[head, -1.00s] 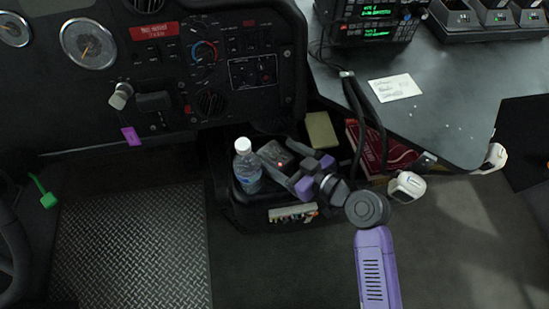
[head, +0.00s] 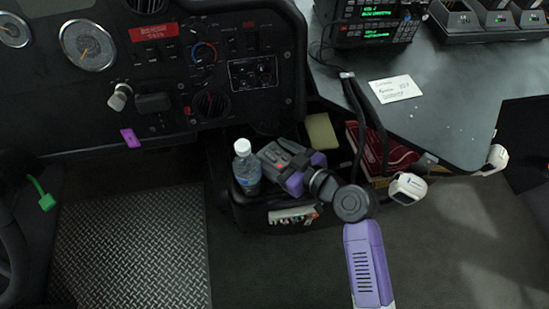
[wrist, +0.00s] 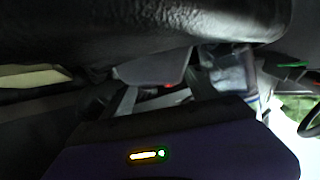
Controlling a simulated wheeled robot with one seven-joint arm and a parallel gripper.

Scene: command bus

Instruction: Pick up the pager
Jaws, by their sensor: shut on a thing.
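The pager, a small dark box with a red light (wrist: 168,87), sits between the grey fingers of my gripper in the wrist view. My gripper (head: 280,153) is shut on it, low at the dark tray (head: 250,212) under the dashboard. In the head view the fingers and purple gripper body hide most of the pager. I cannot tell whether the pager still touches the tray.
A water bottle (head: 246,168) stands close to the left of my gripper. A yellowish pad (head: 321,131) and a red book (head: 395,152) lie behind and right. The grey desk (head: 445,125) overhangs at the right, with cables hanging from it. The floor in front is open.

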